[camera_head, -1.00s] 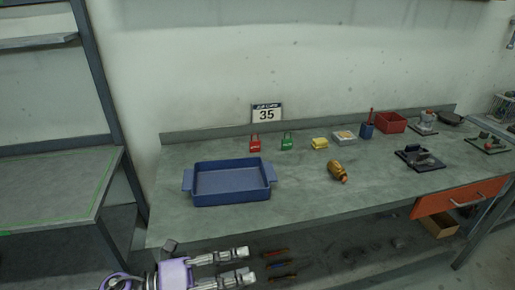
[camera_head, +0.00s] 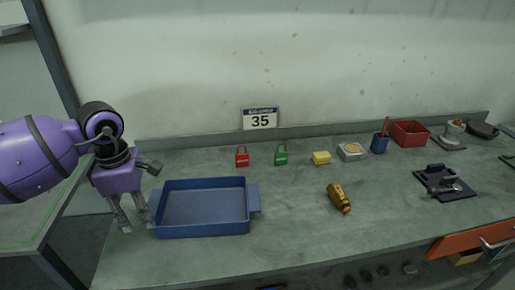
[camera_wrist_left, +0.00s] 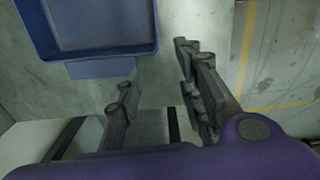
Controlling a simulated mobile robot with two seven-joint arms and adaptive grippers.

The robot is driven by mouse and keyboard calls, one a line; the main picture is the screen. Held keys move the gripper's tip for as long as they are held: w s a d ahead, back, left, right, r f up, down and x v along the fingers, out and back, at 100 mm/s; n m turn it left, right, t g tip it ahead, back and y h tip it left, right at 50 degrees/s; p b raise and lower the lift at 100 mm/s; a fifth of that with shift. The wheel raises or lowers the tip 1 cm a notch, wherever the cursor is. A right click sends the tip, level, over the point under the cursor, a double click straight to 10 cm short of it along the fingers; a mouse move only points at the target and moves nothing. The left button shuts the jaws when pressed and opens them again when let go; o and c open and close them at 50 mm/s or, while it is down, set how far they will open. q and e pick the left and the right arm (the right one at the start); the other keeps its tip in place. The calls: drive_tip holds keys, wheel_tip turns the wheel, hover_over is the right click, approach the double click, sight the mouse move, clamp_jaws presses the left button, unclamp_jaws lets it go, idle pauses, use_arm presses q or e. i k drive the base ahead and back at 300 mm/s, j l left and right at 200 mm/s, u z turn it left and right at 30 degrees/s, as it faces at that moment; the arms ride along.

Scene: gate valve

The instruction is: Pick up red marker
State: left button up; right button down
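The red marker (camera_head: 385,125) appears to be the thin red item standing up out of a small blue cup (camera_head: 379,144) at the back right of the bench. Its lower part is hidden inside the cup. My left gripper (camera_head: 136,225) is at the far left of the bench, pointing down beside the left end of the blue tray, far from the marker. Its fingers are spread and empty, as the left wrist view (camera_wrist_left: 155,78) also shows. My right gripper is in neither view.
The blue tray (camera_head: 205,231) lies close to my left gripper. Red (camera_head: 242,160) and green (camera_head: 281,159) padlocks, a yellow block (camera_head: 321,158) and a white box (camera_head: 350,152) line the back. A red bin (camera_head: 409,133) stands beside the cup. A brass fitting (camera_head: 338,196) lies mid-bench.

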sight(242, 159)
drive_tip(key=i+l, duration=1.05)
